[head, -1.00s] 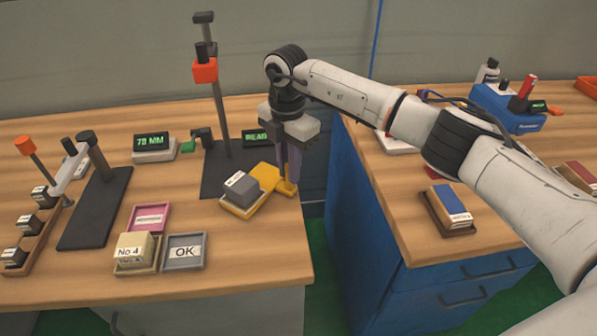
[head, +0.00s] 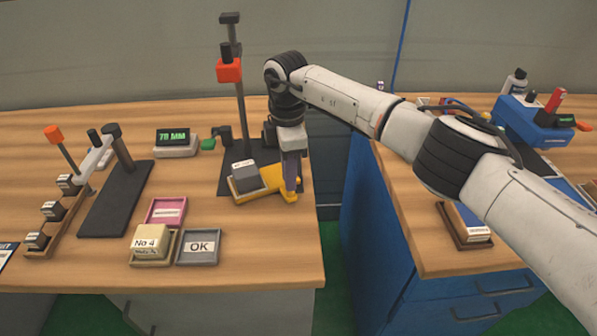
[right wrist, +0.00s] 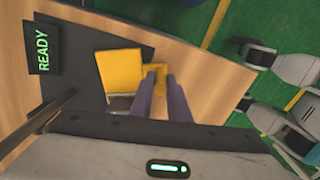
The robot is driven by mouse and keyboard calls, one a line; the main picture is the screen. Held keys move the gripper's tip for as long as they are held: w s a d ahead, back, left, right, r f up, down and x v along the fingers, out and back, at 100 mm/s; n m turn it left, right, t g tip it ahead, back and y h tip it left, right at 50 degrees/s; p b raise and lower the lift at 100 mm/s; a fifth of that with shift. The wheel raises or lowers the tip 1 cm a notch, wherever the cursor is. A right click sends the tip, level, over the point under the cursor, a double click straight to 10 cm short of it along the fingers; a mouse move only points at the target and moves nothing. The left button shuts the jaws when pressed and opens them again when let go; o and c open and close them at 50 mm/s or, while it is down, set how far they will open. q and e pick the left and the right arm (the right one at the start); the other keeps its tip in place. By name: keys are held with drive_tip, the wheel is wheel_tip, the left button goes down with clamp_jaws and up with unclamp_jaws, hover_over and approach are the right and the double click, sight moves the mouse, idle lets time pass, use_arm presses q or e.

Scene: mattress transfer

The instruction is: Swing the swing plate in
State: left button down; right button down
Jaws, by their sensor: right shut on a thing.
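The yellow swing plate (head: 272,180) lies at the foot of a dark stand with a tall post and a red-orange head (head: 229,70). A grey block with a white label (head: 246,176) sits in a yellow-rimmed tray at the plate's left end. My right gripper (head: 291,192) points down at the plate's right end and is shut on its yellow handle. In the right wrist view the plate (right wrist: 119,70) shows beside the two purple fingers (right wrist: 161,72), whose tips close on the yellow handle part. My left gripper is not in view.
A pink tray (head: 166,211), a tan No 4 block (head: 152,242) and a grey OK tray (head: 199,248) lie in front. A gap separates this table from the blue cabinet (head: 375,215).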

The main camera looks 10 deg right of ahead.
drive_tip(key=shift+w+a+r+m, duration=0.1)
drive_tip(key=shift+w+a+m, duration=0.1)
drive_tip(key=shift+a+m, duration=0.65)
drive_tip(key=shift+w+a+m, duration=0.35)
drive_tip(key=shift+a+m, duration=0.25)
drive_tip(key=shift+m, duration=0.55)
drive_tip(key=c, duration=1.7)
unclamp_jaws()
wheel_tip(320, 180, up, 10)
drive_tip(key=shift+r+b, duration=0.15)
drive_tip(key=shift+b, duration=0.45)
